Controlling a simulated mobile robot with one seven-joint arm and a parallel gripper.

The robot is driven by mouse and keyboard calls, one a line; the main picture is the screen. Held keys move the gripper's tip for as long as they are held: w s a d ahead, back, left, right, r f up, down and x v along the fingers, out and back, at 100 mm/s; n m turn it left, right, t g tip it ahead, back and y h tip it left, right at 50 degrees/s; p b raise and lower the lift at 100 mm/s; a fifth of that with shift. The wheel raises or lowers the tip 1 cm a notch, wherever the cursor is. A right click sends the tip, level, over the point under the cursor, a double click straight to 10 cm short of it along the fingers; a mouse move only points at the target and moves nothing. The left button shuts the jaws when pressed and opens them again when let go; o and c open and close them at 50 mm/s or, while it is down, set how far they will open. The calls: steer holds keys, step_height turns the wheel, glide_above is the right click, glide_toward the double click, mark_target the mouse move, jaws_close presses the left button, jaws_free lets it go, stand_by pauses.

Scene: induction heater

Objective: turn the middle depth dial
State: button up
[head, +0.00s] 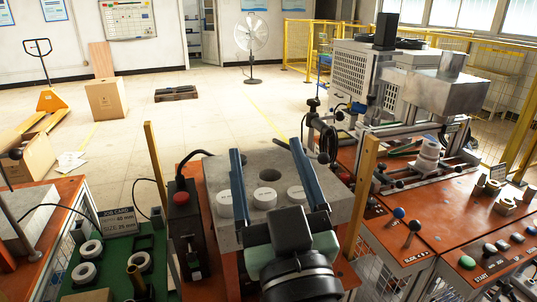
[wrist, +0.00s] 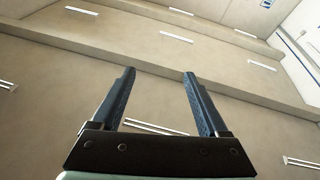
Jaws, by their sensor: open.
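Three white round dials stand in a row on the front part of a grey block (head: 225,170). They are the left dial (head: 225,204), the middle dial (head: 266,198) and the right dial (head: 297,194); their markings are too small to read. My gripper (head: 265,148) is open and empty, its two blue fingers spread wide above the block. In the head view the middle dial shows between the fingers, and nothing touches it that I can see. The wrist view shows the open fingers (wrist: 158,73) against a beige surface with white strips, with no dial in sight.
A dark box with a red button (head: 181,198) stands left of the block. Yellow posts (head: 155,165) rise at both sides. A green tray (head: 112,262) with rings lies at left. The right bench (head: 440,215) carries levers, buttons and a machine.

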stand_by(0.4)
steer(key=s+d+f+g+y+b, duration=0.15)
steer(key=f+b, duration=0.25)
steer(key=f, duration=0.8)
steer(key=s+d+f+g+b, duration=0.25)
steer(key=f+b, duration=0.25)
steer(key=f, duration=0.7)
steer(key=s+d+f+g+b, duration=0.1)
steer(key=s+f+b, duration=0.25)
steer(key=f, duration=0.95)
steer(key=x, duration=0.4)
steer(key=p+x, duration=0.1)
steer(key=x, duration=0.3)
steer(key=r+x, duration=0.1)
steer(key=x, duration=0.4)
steer(key=shift+c, duration=0.4)
jaws_close()
